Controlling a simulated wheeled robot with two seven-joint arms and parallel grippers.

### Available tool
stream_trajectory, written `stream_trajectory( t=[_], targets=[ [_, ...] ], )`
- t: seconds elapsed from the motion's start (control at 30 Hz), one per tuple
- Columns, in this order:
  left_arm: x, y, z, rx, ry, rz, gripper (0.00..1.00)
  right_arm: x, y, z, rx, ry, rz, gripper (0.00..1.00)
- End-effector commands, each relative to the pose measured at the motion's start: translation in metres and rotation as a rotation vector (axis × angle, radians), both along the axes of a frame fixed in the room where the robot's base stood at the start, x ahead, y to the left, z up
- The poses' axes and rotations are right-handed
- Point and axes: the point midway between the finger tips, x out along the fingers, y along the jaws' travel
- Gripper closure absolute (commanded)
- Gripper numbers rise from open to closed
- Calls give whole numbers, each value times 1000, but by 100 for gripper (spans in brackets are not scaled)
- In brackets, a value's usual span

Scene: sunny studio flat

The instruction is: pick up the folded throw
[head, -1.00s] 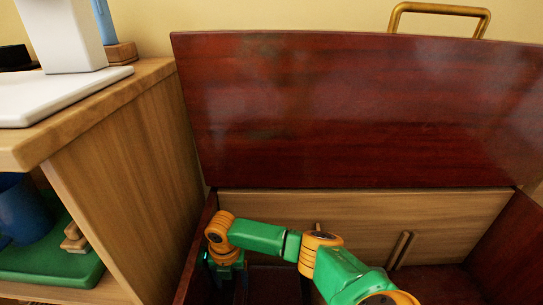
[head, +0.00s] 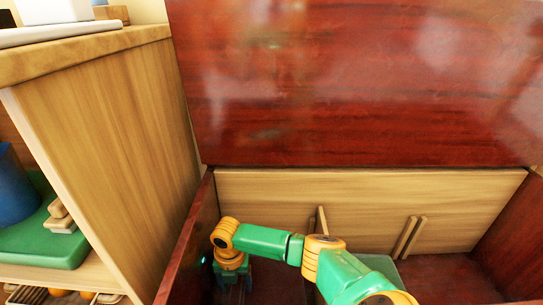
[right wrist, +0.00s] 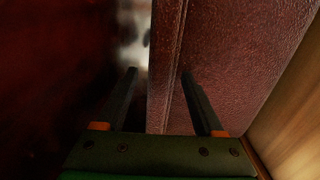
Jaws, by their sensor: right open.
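I cannot make out the folded throw for certain. In the right wrist view, a dark red, grained thing (right wrist: 235,55) with a straight, ridged edge lies beyond and between my fingers; I cannot tell whether it is the throw or part of the chest. My right gripper (right wrist: 160,74) is open, one finger on each side of that edge; contact is unclear. In the head view my right gripper (head: 234,282) points down inside the open dark red chest (head: 189,250), near its left wall. A grey-green thing (head: 381,264) shows partly behind my right arm. My left gripper is out of view.
The raised chest lid (head: 350,80) stands at the back. Two pale wooden strips (head: 405,237) lean at the inner back wall. A wooden shelf unit (head: 110,130) stands close on the left, holding a blue container (head: 14,190) and a green thing (head: 50,235).

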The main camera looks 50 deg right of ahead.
Motion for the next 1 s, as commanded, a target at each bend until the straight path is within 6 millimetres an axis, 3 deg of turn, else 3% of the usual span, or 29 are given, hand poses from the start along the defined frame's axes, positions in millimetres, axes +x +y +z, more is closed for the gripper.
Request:
stream_trajectory(
  t=[0.2, 0.47, 1.0],
  targets=[
    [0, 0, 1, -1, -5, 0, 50, 0, 0, 0, 0, 0, 0, 30],
    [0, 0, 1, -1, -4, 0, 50, 0, 0, 0, 0, 0, 0, 100],
    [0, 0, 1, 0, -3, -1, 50, 0, 0, 0, 0, 0, 0, 100]
  ],
)
